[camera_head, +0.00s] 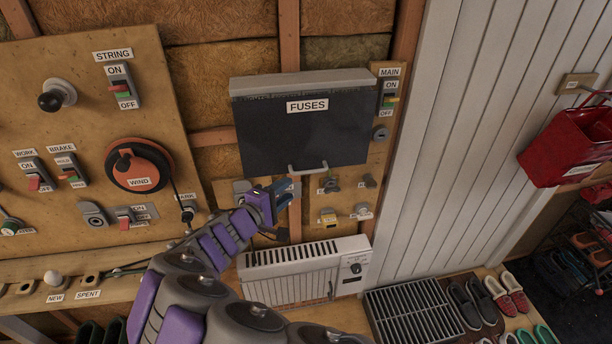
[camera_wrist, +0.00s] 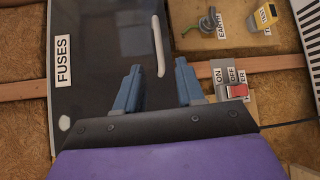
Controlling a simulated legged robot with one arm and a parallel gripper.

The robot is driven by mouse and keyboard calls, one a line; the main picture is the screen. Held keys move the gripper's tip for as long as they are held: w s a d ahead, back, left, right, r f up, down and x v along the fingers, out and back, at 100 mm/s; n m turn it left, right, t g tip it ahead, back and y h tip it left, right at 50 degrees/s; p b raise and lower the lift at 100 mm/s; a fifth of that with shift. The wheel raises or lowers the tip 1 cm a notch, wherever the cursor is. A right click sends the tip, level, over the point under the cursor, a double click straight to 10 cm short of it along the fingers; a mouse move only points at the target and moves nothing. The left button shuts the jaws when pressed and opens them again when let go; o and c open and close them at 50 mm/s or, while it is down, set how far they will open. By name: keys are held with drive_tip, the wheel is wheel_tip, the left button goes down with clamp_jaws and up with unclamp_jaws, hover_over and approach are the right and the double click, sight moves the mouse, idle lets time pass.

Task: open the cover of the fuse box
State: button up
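The fuse box cover (camera_head: 300,138) is a dark panel labelled FUSES under a grey top housing (camera_head: 300,84), and it looks shut. A pale bar handle (camera_head: 308,168) is at its lower edge. In the wrist view the dark cover (camera_wrist: 100,60) appears turned sideways, with the handle (camera_wrist: 157,46) just beyond my fingertips. My gripper (camera_head: 288,188) is below and slightly left of the handle in the head view. In the wrist view its two blue fingers (camera_wrist: 158,72) are spread apart with nothing between them. I see no contact with the handle.
Below the cover are small connectors (camera_head: 330,184) and a red-tipped switch (camera_wrist: 236,90). A white heater (camera_head: 305,268) stands lower down. The MAIN switch (camera_head: 388,96) is right of the box. A board with the WIND dial (camera_head: 138,165) is left. A red basket (camera_head: 568,145) hangs far right.

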sight(308, 173)
drive_tip(key=b+x, duration=0.1)
drive_tip(key=x, duration=0.9)
drive_tip(key=shift+w, duration=0.3)
drive_tip(key=shift+d+r, duration=0.1)
clamp_jaws()
